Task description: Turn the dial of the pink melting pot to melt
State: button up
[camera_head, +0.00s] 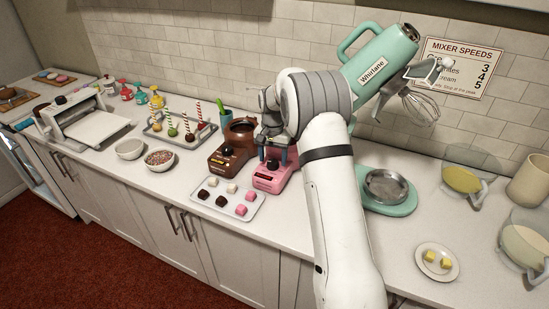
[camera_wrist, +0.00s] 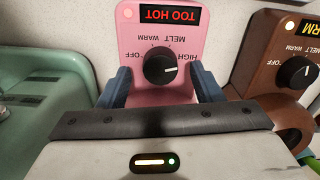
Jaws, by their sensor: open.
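The pink melting pot (camera_head: 268,179) stands on the counter, largely covered by my arm in the head view. In the wrist view its pink front (camera_wrist: 130,38) fills the upper middle. Its red display (camera_wrist: 163,14) reads TOO HOT. Its round black dial (camera_wrist: 160,68) has a white mark that points right, on the HIGH side rather than at MELT. My gripper (camera_wrist: 162,86) is open, with one blue finger on each side of the dial. Pink shows between the fingers and the dial, so I see no grip on it. In the head view my gripper (camera_head: 272,152) is at the pot's front.
A brown melting pot (camera_head: 228,150) with its own dial (camera_wrist: 293,72) stands close beside the pink one. A tray (camera_head: 232,211) of sweets lies in front. A mint-green mixer base (camera_head: 402,207) with a metal bowl (camera_head: 386,187) stands to the right.

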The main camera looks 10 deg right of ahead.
jog(key=shift+f, duration=0.85)
jog(key=shift+c, duration=0.5)
